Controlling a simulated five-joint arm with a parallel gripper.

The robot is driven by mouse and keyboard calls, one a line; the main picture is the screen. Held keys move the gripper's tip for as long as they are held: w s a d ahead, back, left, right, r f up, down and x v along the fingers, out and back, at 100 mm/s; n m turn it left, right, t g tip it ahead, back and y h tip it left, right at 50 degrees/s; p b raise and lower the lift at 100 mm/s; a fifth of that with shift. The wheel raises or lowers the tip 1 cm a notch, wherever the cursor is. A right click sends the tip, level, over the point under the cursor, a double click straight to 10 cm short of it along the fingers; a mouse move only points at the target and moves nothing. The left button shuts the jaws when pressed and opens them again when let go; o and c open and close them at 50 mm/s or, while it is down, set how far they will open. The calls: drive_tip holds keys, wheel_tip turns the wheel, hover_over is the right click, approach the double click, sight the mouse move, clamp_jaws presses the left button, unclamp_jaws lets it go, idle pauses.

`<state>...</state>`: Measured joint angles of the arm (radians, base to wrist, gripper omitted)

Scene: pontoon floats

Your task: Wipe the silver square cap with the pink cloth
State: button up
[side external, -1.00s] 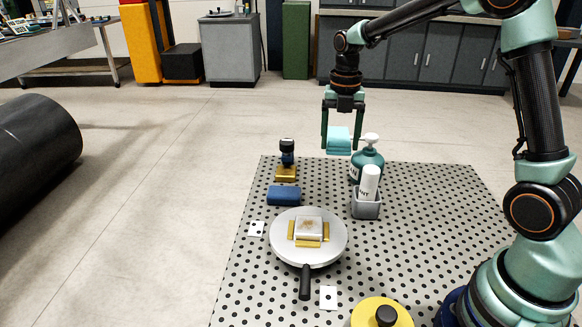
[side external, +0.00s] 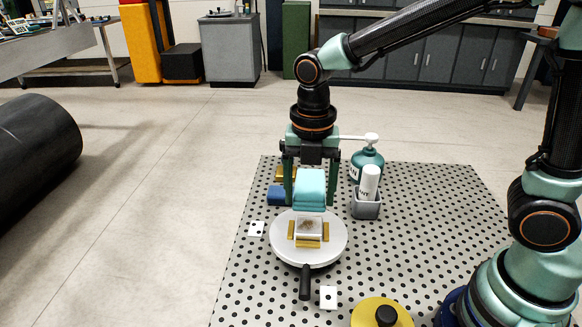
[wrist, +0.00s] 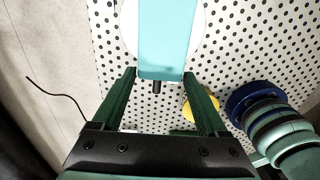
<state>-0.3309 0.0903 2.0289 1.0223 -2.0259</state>
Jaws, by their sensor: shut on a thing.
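The silver square cap (side external: 309,227) has a brown smudge on its top. It sits between yellow blocks (side external: 308,244) on a round pale plate (side external: 281,242) with a black handle (side external: 305,283). My gripper (side external: 310,203) is shut on a folded teal cloth (side external: 311,188); no pink cloth is in view. The cloth is at the far edge of the cap, seemingly just above it; I cannot tell whether they touch. In the wrist view the cloth (wrist: 165,40) reaches out between my fingers (wrist: 160,76) and hides the cap.
A blue block (side external: 276,195) lies behind the plate, left of my gripper. A teal pump bottle (side external: 366,163) and a grey holder with a white bottle (side external: 367,204) stand to the right. A yellow disc with a black knob (side external: 367,311) is at the front.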

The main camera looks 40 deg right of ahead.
drive_tip(key=shift+s+a+f, duration=0.2)
drive_tip(key=shift+s+f, duration=0.05)
drive_tip(key=shift+f, duration=0.9)
drive_tip(key=shift+s+a+f, duration=0.2)
drive_tip(key=shift+f, duration=0.95)
drive_tip(key=shift+s+a+f, duration=0.2)
drive_tip(key=shift+s+f, duration=0.05)
drive_tip(key=shift+f, duration=1.55)
drive_tip(key=shift+w+d, duration=0.55)
drive_tip(key=shift+w, duration=0.05)
drive_tip(key=shift+c, duration=0.7)
drive_tip(key=shift+w+d, duration=0.8)
drive_tip(key=shift+s+a, duration=1.4)
drive_tip(key=shift+a, duration=0.05)
wheel_tip(320, 180, up, 8)
